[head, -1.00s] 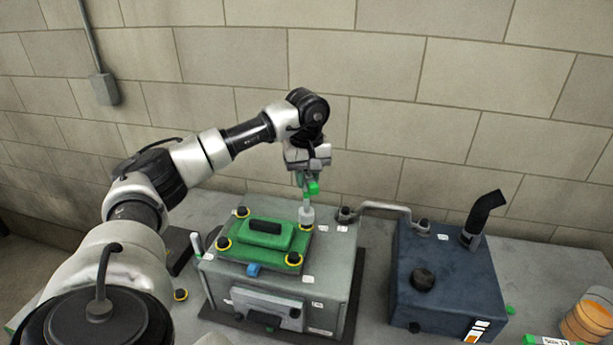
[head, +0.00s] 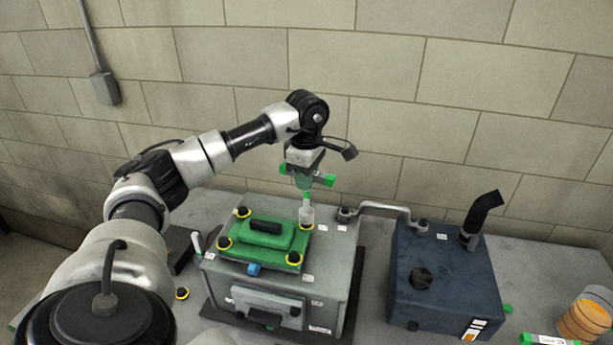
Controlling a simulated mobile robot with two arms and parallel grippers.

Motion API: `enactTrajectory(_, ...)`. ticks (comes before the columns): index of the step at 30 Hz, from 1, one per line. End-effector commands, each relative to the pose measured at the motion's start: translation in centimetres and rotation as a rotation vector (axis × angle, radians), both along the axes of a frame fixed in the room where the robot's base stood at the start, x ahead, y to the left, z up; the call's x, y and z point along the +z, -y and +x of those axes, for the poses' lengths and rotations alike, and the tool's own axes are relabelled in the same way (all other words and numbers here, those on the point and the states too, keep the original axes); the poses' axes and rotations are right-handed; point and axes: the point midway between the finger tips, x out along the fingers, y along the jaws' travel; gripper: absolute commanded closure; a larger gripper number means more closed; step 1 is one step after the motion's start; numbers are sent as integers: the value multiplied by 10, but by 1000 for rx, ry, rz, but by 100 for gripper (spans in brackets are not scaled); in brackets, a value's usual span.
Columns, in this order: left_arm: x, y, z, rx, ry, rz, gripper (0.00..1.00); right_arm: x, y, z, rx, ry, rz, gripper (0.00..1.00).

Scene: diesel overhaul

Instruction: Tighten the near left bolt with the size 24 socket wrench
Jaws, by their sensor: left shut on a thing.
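My left gripper (head: 308,181) is shut on the green-handled socket wrench (head: 306,212), above the far right corner of the green cover (head: 262,236). The wrench hangs upright; its pale socket end is over the far right bolt, which it hides. I cannot tell whether the socket is seated. The near left bolt (head: 224,243), with a yellow ring, sits on the cover's near left corner with nothing on it. The far left bolt (head: 242,212) and near right bolt (head: 293,258) are also bare. The size mark on the wrench cannot be read. My right gripper is out of view.
The cover lies on a grey engine block (head: 335,265). A bent pipe (head: 380,206) links it to a dark blue box (head: 450,280) with a black exhaust stub (head: 484,212). A loose yellow-ringed bolt (head: 182,293) lies left of the block. An orange container (head: 585,318) stands far right.

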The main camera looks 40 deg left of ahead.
Motion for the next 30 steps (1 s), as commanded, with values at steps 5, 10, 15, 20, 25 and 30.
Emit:
enactTrajectory(5, 1, 0, 0, 159, 2, 0, 100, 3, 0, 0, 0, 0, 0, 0)
enactTrajectory(10, 1, 0, 0, 312, 1, 0, 100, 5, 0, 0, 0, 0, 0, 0)
enactTrajectory(15, 0, 0, 0, 464, 1, 0, 100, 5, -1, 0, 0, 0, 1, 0)
enactTrajectory(20, 1, 0, 0, 606, 1, 0, 100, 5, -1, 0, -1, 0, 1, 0)
enactTrajectory(25, 1, 0, 0, 759, 0, 0, 100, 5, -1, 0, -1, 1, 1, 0)
enactTrajectory(30, 1, 0, 0, 912, 0, 1, 100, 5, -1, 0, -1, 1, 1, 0)
